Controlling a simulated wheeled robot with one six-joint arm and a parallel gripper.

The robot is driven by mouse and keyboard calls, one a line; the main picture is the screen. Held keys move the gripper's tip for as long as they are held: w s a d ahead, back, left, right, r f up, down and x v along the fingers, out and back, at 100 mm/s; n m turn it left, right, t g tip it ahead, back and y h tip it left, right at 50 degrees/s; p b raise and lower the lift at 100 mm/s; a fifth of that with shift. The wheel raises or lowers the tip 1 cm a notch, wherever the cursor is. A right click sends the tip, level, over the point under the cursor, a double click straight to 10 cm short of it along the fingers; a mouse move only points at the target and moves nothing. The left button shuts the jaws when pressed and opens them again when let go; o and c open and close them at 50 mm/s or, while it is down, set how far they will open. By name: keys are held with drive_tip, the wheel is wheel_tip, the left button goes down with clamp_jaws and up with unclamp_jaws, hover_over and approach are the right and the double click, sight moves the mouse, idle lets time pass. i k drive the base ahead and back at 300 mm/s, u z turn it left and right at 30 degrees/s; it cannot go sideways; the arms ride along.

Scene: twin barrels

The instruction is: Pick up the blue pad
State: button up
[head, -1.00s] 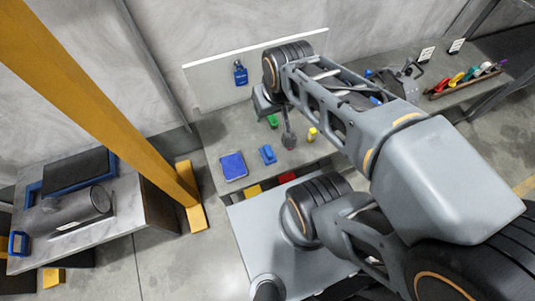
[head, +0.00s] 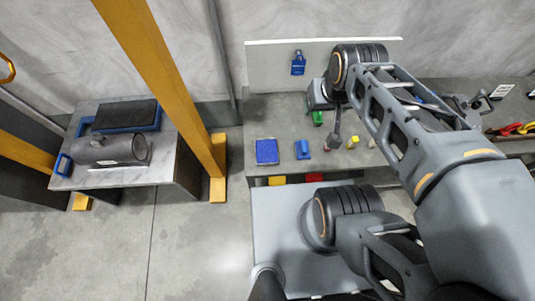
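A flat blue pad (head: 267,151) lies on the grey workbench (head: 262,112), near its front left corner. A smaller, thicker blue object (head: 302,149) lies just right of it. My gripper (head: 334,141) hangs from the wrist above the bench, to the right of both blue things and apart from the pad. It is small and dark in this view, so I cannot make out its finger gap. I see nothing clearly held in it.
A green object (head: 317,118) and a yellow one (head: 353,142) are near my gripper. A white board (head: 270,65) with a blue item (head: 298,63) stands behind. A yellow post (head: 165,80) and a side table (head: 178,165) with a dark cylinder (head: 112,150) are left.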

sight(302, 148)
drive_tip(key=k, duration=1.2)
drive_tip(key=u, duration=0.7)
drive_tip(key=i, duration=1.15)
drive_tip(key=z, duration=0.45)
